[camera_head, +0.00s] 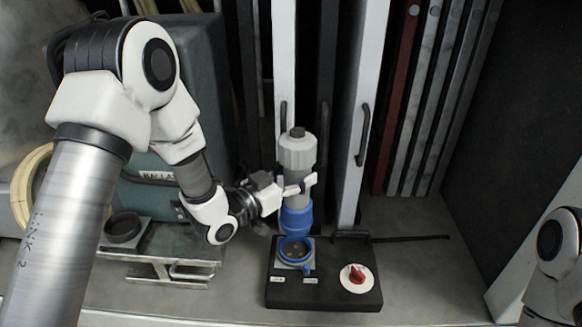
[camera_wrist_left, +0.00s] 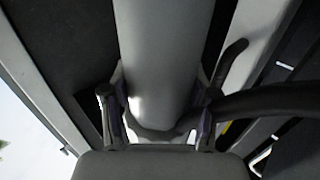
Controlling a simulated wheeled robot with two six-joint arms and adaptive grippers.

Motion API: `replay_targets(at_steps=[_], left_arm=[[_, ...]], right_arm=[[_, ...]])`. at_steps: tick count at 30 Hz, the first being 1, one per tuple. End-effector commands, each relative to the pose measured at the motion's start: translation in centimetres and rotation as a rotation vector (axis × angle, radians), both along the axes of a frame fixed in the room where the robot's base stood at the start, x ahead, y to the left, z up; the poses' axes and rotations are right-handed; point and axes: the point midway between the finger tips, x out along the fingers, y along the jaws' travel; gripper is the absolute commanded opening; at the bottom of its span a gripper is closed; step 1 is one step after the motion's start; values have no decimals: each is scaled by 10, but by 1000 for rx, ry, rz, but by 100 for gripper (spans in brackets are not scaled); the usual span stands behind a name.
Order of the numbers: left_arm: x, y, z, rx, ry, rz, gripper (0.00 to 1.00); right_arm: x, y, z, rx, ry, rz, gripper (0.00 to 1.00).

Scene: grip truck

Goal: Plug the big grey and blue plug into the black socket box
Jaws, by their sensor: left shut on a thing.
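The big grey and blue plug (camera_head: 297,155) stands upright in the head view, its blue end (camera_head: 296,219) pointing down. My left gripper (camera_head: 307,184) is shut on the plug's grey body. The grey body also fills the middle of the left wrist view (camera_wrist_left: 166,60), between the two fingers (camera_wrist_left: 160,115). The black socket box (camera_head: 325,290) lies on the floor below, with a blue-rimmed socket (camera_head: 296,250) and a red switch (camera_head: 355,275). The plug's lower end is just above or at the socket's far rim; I cannot tell whether they touch. My right gripper is not in view.
A grey-green ballast case (camera_head: 185,90) stands at the left. A metal stand with a dark round cup (camera_head: 123,227) is before it. White, red and grey upright panels (camera_head: 360,100) stand behind. A black cable (camera_head: 410,238) runs right from the box. Floor right of the box is clear.

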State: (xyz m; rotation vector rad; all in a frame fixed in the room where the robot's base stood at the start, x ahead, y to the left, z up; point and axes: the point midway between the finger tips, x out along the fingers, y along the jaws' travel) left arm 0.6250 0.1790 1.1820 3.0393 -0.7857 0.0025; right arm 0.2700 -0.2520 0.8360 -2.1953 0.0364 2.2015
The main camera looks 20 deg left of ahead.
Motion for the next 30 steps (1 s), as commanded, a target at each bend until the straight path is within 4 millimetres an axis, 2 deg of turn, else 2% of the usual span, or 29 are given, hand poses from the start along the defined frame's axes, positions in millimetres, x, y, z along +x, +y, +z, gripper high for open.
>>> replay_targets(at_steps=[5, 15, 30], left_arm=[[0, 0, -11, 0, -1, 0, 0], [0, 0, -44, -1, -2, 0, 0], [0, 0, -48, -1, -3, 1, 0]], right_arm=[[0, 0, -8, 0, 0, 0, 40], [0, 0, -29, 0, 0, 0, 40], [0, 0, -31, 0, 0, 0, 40]])
